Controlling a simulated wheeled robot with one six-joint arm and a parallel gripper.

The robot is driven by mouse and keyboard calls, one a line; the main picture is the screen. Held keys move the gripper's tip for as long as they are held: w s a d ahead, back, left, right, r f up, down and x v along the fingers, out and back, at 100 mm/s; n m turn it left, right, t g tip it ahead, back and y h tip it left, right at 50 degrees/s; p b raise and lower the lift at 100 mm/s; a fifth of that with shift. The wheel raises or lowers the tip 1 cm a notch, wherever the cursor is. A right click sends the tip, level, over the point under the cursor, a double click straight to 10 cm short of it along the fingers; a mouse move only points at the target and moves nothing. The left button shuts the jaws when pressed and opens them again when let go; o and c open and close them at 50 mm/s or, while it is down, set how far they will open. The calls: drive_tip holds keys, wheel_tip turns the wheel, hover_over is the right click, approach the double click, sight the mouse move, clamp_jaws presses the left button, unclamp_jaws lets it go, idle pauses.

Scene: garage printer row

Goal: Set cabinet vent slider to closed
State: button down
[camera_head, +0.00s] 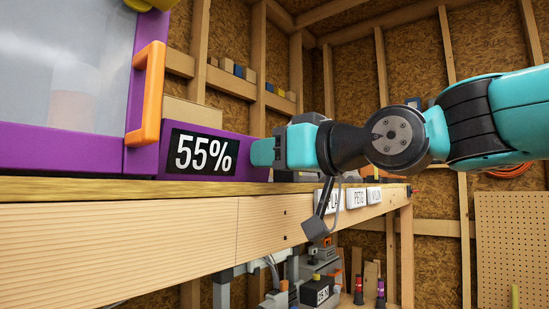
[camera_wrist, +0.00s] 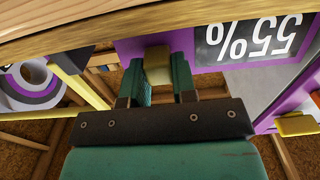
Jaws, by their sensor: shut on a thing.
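The purple cabinet (camera_head: 72,153) stands on the bench at the left, with a black panel reading 55% (camera_head: 200,153) on its front. My gripper (camera_head: 256,152) reaches in from the right, its tip at the purple front just right of that panel. In the wrist view, which is upside down, my gripper (camera_wrist: 160,72) has its two teal fingers on either side of a tan-yellow block (camera_wrist: 157,62), shut on it. The block sits against the purple front and looks like the vent slider's knob. The slider's track and any end marks are hidden, so I cannot tell its setting.
An orange handle (camera_head: 147,93) sticks out from the cabinet door, left of my gripper. The wooden bench edge (camera_head: 150,190) runs just below. Labelled tags (camera_head: 356,198) hang on the bench front. A spool (camera_wrist: 35,85) shows in the wrist view.

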drive_tip(key=c, duration=0.9)
unclamp_jaws()
drive_tip(key=shift+s+a, duration=0.1)
drive_tip(key=shift+s, duration=0.05)
drive_tip(key=shift+b+v, duration=7.1)
drive_tip(key=shift+v, duration=1.6)
